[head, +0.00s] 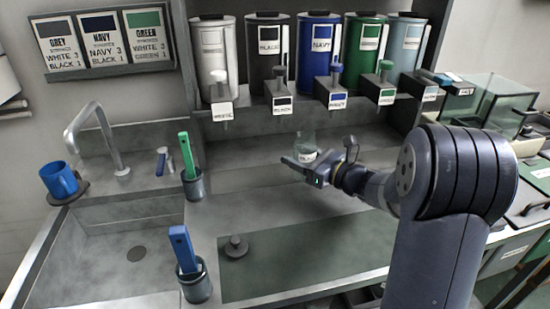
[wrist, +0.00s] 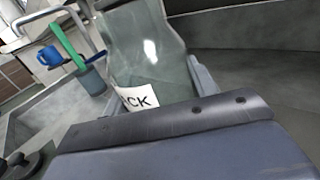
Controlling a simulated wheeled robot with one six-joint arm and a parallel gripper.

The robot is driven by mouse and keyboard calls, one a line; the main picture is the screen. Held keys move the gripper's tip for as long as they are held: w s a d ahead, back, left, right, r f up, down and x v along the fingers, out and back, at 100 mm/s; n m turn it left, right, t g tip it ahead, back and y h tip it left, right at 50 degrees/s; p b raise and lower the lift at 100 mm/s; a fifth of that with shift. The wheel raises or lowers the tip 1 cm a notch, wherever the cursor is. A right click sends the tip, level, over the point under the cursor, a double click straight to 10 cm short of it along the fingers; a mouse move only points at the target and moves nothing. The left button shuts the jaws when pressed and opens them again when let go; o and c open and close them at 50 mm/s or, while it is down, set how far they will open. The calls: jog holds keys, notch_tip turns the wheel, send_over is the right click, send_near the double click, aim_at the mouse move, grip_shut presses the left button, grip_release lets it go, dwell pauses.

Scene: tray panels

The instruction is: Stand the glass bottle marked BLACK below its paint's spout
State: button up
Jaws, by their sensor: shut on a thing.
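The glass bottle (head: 306,146) is clear and has a white label. My gripper (head: 306,164) is shut on the bottle, which looks upright in the head view. The black paint canister (head: 268,50) stands second from the left on the shelf, with its spout (head: 280,82) and a label below. The bottle is in front of and a little to the right of that spout. I cannot tell whether its base touches the counter.
White (head: 213,55), navy (head: 319,48), green (head: 362,50) and light grey-blue (head: 403,48) canisters flank the black one. Two cups with a green brush (head: 187,155) and a blue brush (head: 181,247) stand at left, beside the sink (head: 120,245). The counter below the spouts looks clear.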

jog(key=x, duration=0.7)
jog(key=shift+w+a, duration=0.2)
jog(key=shift+w+a+f, duration=0.1)
jog(key=shift+a+f, duration=0.05)
jog(key=shift+f, duration=1.55)
jog(key=shift+f, duration=0.15)
jog(key=o, duration=1.1)
jog(key=v, duration=1.2)
